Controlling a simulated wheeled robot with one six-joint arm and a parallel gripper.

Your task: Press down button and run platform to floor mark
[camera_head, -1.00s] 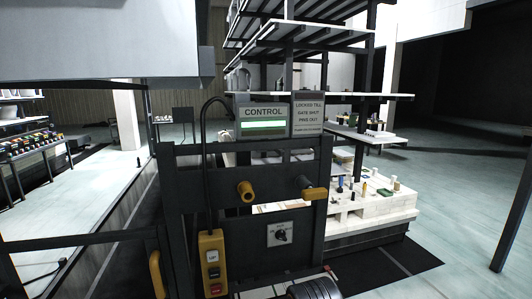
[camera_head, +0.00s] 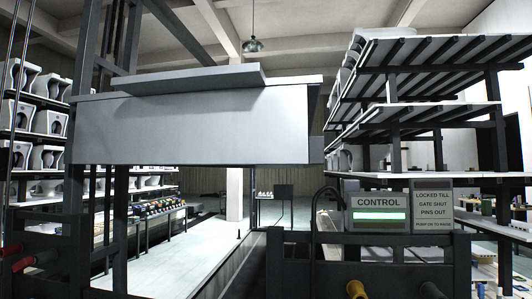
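A control panel (camera_head: 379,203) with a lit green strip sits on the dark rail frame at the lower right. A black cable (camera_head: 315,222) loops down beside it. The yellow pendant with the buttons is below the picture, so the down button is hidden. A large pale grey box-like body (camera_head: 190,128) hangs raised at the left centre, in a dark upright frame. It looks like the platform, but I cannot be sure. No floor mark is visible. My gripper is not in view.
Yellow-ended pins (camera_head: 356,289) show at the bottom edge. Tiered kiln-car shelves (camera_head: 430,75) stand at right, racks of white ware (camera_head: 45,120) at left. Pale floor (camera_head: 190,245) lies open beyond the frame.

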